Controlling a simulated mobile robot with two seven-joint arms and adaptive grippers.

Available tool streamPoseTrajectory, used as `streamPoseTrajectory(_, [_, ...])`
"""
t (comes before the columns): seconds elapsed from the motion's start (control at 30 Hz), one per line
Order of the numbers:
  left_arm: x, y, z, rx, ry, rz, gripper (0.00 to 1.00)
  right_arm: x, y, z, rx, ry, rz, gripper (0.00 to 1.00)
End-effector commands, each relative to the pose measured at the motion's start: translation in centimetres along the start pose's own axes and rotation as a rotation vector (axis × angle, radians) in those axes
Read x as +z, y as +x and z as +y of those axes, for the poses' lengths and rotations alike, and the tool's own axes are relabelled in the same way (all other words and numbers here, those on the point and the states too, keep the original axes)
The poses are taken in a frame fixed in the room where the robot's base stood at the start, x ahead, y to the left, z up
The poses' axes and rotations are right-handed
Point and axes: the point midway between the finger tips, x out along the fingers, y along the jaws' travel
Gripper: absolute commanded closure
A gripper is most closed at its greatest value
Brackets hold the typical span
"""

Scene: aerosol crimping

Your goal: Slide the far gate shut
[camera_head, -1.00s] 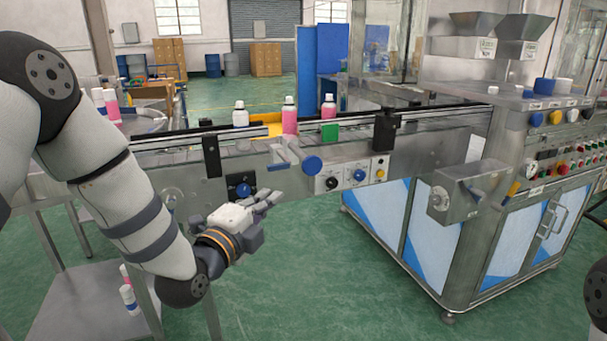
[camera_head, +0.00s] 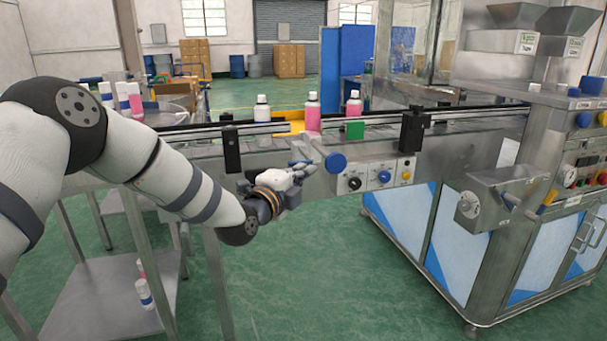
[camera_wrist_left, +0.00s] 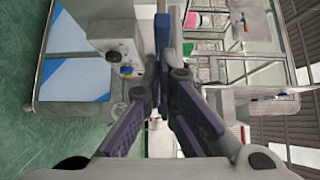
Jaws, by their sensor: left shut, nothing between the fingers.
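My left gripper (camera_head: 303,170) is shut and empty, just left of the knob and close to the bracket. Contact cannot be told. In the left wrist view a blue part, probably this knob (camera_wrist_left: 162,32), shows edge-on beyond the fingers. My right gripper is out of view.
A white bottle (camera_head: 262,108) and two pink bottles (camera_head: 313,112) stand on the conveyor near a green block (camera_head: 354,130). A control panel (camera_head: 377,176) lies right of the knob. A black bracket (camera_head: 231,149) is to the left. Open floor lies in front.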

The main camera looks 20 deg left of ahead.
Motion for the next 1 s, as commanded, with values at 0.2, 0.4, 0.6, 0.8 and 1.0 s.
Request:
streamPoseTrajectory(0.2, [0.5, 0.5, 0.3, 0.001, 0.000, -0.001, 1.00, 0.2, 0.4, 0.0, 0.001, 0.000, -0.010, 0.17])
streamPoseTrajectory(0.4, [3.4, 3.4, 1.1, 0.007, 0.001, -0.001, 1.00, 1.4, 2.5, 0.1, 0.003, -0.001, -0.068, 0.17])
streamPoseTrajectory(0.6, [4.9, 4.9, 0.6, 0.007, 0.000, 0.000, 1.00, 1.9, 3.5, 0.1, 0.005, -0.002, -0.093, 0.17])
streamPoseTrajectory(0.8, [5.0, 4.9, 0.2, 0.004, -0.001, -0.002, 1.00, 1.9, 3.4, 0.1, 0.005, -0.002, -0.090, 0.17])
streamPoseTrajectory(1.0, [5.1, 4.9, 0.1, 0.003, -0.001, -0.003, 1.00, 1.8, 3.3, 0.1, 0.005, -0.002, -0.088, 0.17])
